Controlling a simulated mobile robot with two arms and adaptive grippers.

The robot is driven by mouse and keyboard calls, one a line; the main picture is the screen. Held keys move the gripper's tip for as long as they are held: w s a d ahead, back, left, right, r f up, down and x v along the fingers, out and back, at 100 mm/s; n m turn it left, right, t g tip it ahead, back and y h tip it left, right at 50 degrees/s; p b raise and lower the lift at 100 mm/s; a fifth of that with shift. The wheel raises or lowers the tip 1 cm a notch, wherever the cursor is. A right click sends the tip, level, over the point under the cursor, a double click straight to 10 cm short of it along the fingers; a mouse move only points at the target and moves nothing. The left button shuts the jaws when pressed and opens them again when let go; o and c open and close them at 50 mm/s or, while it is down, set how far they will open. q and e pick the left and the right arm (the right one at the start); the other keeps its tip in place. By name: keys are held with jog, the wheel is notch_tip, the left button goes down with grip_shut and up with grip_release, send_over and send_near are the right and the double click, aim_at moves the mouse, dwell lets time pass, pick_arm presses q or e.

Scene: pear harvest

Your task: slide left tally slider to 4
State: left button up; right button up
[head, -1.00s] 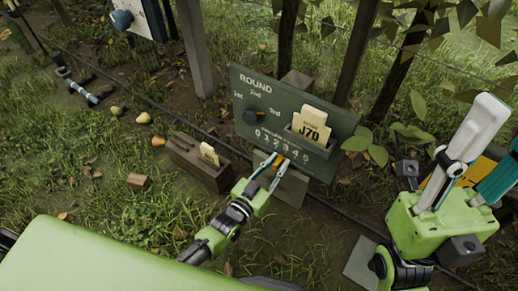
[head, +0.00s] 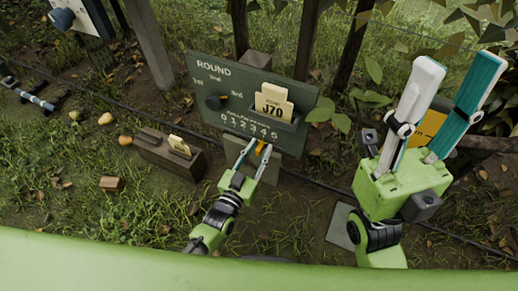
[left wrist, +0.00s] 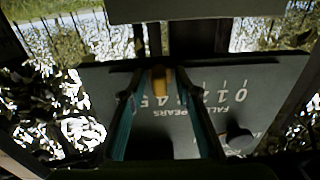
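The green tally board (head: 204,70) stands upright ahead, with a row of numbers 0 to 5 (head: 250,126). An orange slider (head: 261,146) sits just below the row, around the 4 in the head view. In the left wrist view the orange slider (left wrist: 159,77) lines up near the 4, and the lettering is upside down. My left gripper (head: 257,144) is at the board's lower edge. Its fingers straddle the slider, with a gap visible on each side in the left wrist view (left wrist: 158,82). My right gripper (head: 460,62) is raised at the right, open and empty.
A yellow J70 card (head: 273,101) stands in a holder on the board, right of a dark knob (head: 216,102). A wooden box (head: 160,150) with a small card is left of my left gripper. Several pears (head: 105,118) lie on the grass. Posts stand behind the board.

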pick_arm(q)
jog(key=v, duration=1.1)
jog(key=shift+s, duration=0.35)
jog(key=shift+s+a, duration=0.1)
jog(key=shift+a, duration=0.05)
